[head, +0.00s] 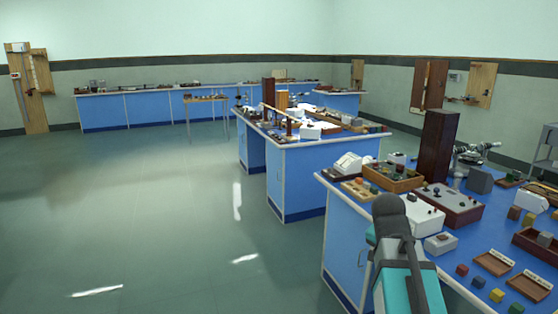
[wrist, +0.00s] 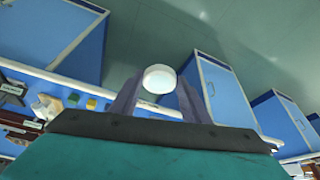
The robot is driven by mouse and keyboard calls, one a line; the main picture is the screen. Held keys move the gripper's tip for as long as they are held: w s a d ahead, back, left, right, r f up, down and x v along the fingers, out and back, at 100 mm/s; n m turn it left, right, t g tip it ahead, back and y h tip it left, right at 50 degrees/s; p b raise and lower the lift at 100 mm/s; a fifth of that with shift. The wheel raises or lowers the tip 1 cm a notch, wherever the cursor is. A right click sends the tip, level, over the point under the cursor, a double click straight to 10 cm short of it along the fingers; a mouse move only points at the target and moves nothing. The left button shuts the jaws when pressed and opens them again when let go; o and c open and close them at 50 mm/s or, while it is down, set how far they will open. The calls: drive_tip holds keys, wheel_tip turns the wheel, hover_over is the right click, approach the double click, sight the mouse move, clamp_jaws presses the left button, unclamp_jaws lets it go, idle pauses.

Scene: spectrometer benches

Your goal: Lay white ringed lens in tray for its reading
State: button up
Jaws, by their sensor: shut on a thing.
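In the wrist view my gripper (wrist: 158,88) is shut on a white, round lens (wrist: 159,78) with a pale rim, held at the fingertips. Blue cabinets and floor show beyond it, and it touches no bench. In the head view my arm rises in front of the near right bench, and neither the fingers nor the lens can be made out. On that bench are two small brown trays with white labels, one nearer the middle (head: 493,263) and one further right (head: 530,286). I cannot tell which tray is for the reading.
The near blue bench (head: 465,235) is crowded: a tall dark wooden block (head: 437,146), an open wooden box (head: 393,177), a microscope (head: 472,156) and several coloured cubes. A second bench (head: 300,165) stands behind. The floor (head: 150,220) on the left is clear.

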drive_tip(key=w+a+n+t+y, duration=0.1)
drive_tip(key=w+a+n, duration=0.3)
drive_tip(key=a, duration=0.3)
drive_tip(key=w+a+r+n+y, duration=0.1)
drive_tip(key=w+a+n+y, duration=0.1)
drive_tip(key=w+a+n, duration=0.2)
drive_tip(key=a+n, duration=0.2)
drive_tip(key=a, duration=0.2)
drive_tip(key=shift+r+n+t+y, duration=0.3)
drive_tip(key=shift+t, duration=0.1)
drive_tip(key=shift+w, duration=0.1)
drive_tip(key=s+f, duration=0.5)
drive_tip(key=f, duration=0.1)
drive_tip(key=shift+s+f, duration=0.15)
drive_tip(key=shift+f, duration=0.2)
drive_tip(key=shift+s, duration=0.15)
